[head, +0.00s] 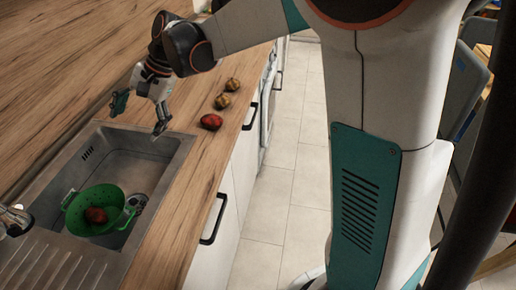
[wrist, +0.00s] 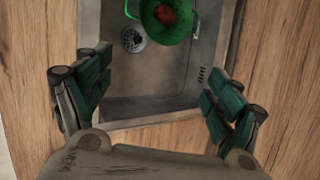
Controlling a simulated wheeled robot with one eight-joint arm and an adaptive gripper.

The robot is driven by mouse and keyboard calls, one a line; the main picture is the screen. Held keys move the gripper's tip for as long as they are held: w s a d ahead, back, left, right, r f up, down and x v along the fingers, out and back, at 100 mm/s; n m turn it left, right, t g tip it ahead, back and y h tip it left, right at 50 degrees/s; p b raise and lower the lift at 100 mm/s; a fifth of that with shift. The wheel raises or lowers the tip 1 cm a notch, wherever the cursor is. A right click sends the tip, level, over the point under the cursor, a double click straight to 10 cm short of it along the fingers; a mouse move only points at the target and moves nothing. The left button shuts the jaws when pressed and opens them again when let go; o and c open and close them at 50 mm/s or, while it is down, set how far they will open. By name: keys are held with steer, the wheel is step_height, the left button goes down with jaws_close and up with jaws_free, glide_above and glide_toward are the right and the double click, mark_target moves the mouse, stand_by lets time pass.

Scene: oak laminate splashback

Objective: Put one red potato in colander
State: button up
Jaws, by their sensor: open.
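A green colander (head: 84,222) sits in the sink, with one red potato (head: 96,214) lying inside it. In the wrist view, the colander (wrist: 180,36) and the red potato in it (wrist: 164,15) are cut by the top edge. A second red potato (head: 211,121) lies on the wooden counter to the right of the sink. My gripper (head: 139,116) is open and empty above the far end of the sink, apart from the colander. The wrist view shows its spread fingers (wrist: 156,92) with nothing between them.
The steel sink (head: 175,150) is set into the wood counter (head: 180,210), with a ribbed drainer at its near side. Two yellowish-brown potatoes (head: 222,101) (head: 233,84) lie beyond the red one. A tap (head: 14,220) stands at the left edge. Tiled floor lies right.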

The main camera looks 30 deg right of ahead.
steer(key=s+d+n+t+h, duration=0.6)
steer(key=s+d+n+h, duration=0.1)
steer(key=s+d, duration=1.6)
steer(key=shift+s+r+n+t, duration=0.15)
steer(key=shift+r+n+t, duration=0.05)
steer(key=shift+n+t, duration=0.25)
